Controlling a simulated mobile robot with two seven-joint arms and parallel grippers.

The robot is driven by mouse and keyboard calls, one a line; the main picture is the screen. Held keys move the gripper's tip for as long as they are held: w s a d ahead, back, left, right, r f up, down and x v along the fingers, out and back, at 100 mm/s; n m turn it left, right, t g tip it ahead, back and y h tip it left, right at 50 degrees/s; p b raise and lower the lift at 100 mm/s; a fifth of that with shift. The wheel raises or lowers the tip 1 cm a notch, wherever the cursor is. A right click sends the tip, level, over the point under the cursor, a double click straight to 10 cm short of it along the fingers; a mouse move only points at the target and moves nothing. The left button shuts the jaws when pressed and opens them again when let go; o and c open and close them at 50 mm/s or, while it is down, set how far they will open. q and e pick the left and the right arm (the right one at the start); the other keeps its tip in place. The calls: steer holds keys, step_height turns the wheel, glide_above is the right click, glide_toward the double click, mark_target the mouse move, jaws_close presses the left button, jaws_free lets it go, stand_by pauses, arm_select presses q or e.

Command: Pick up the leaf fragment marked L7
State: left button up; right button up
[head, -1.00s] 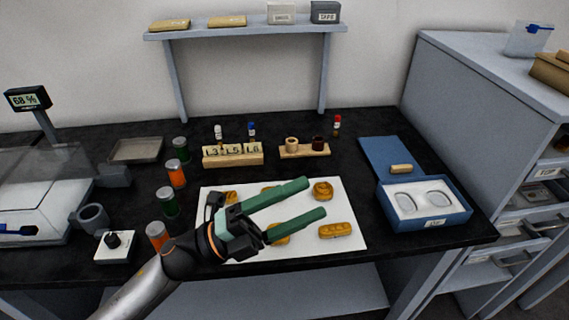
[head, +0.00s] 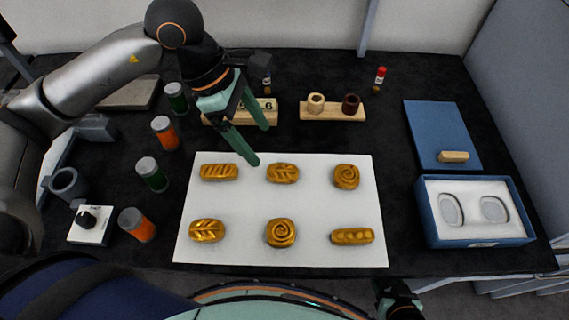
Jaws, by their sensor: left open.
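Several gold fragments lie on a white sheet (head: 240,207) in two rows. The front-left fragment (head: 207,231) has leaf-like veins. The back-middle fragment (head: 283,173) has a curved leaf-like relief. The others are a ribbed bar (head: 219,172), a back-right scroll (head: 347,177), a front spiral (head: 281,233) and a beaded bar (head: 352,236). I cannot read an L7 mark on any. My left gripper (head: 260,145) is open and empty, pointing down near the sheet's back edge, behind the ribbed bar and back-middle fragment. My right gripper (head: 397,300) shows only partly at the bottom edge.
A wooden number block (head: 265,105) is partly hidden behind my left gripper. Orange and green jars (head: 138,225) line the left side. A wooden holder (head: 332,112) stands behind the sheet. A blue box (head: 477,236) and blue mat (head: 430,125) are at right.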

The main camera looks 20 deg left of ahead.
mark_target(279, 168)
arm_select(q)
steer(key=x, duration=0.8)
steer(key=shift+s+d+f+p, duration=0.25)
steer(key=shift+d+p, duration=0.1)
steer(key=shift+d, duration=0.05)
steer(key=shift+c, duration=0.4)
jaws_close()
